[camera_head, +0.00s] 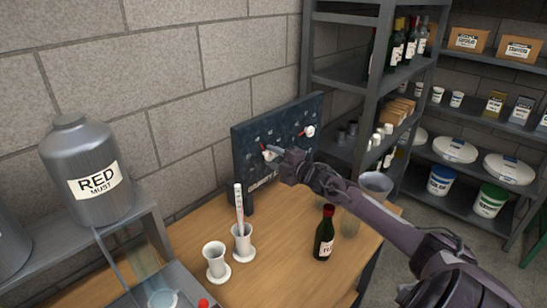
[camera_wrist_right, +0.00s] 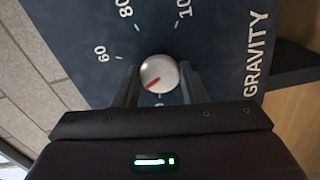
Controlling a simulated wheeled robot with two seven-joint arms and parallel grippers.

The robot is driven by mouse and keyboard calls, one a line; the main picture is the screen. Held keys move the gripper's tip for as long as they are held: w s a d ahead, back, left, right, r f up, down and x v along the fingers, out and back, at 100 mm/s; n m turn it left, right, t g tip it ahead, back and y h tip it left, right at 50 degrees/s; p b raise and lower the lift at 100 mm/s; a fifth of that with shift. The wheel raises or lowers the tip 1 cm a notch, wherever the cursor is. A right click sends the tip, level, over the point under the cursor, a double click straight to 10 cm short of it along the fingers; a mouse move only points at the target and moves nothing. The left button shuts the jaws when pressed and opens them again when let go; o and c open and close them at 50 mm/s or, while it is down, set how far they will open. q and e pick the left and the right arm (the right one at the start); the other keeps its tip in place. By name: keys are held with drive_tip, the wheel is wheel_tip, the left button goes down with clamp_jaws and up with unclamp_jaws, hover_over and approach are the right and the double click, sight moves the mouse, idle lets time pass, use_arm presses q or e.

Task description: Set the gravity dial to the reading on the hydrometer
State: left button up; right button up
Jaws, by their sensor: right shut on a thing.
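The dark gauge board (camera_head: 262,133) stands at the back of the wooden table. Its gravity dial (camera_wrist_right: 158,74) is a pale round knob with a red pointer mark, under a scale showing 60, 80 and a partly cut-off number. My right gripper (camera_head: 272,153) is shut on this knob, one finger on each side; the fingers also show in the right wrist view (camera_wrist_right: 158,84). The red mark lies slantwise. The hydrometer (camera_head: 239,203) stands upright in a white jar (camera_head: 243,246); its reading is too small to make out. My left gripper is not in view.
A second white jar (camera_head: 216,263) stands left of the hydrometer jar. A dark wine bottle (camera_head: 324,234) stands on the table below my right arm. A second knob (camera_head: 309,131) sits on the board. A steel must can (camera_head: 87,172) stands at left; shelves fill the right.

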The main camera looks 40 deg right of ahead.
idle(0.4)
drive_tip(key=o, duration=1)
drive_tip(key=shift+s, duration=0.1)
drive_tip(key=shift+s+d+f, duration=0.1)
drive_tip(key=shift+s+f, duration=0.05)
drive_tip(key=shift+s, duration=0.4)
drive_tip(key=shift+s+d, duration=0.15)
drive_tip(key=shift+s, duration=1.5)
drive_tip(key=shift+s+d, duration=0.1)
drive_tip(key=shift+s, duration=1.5)
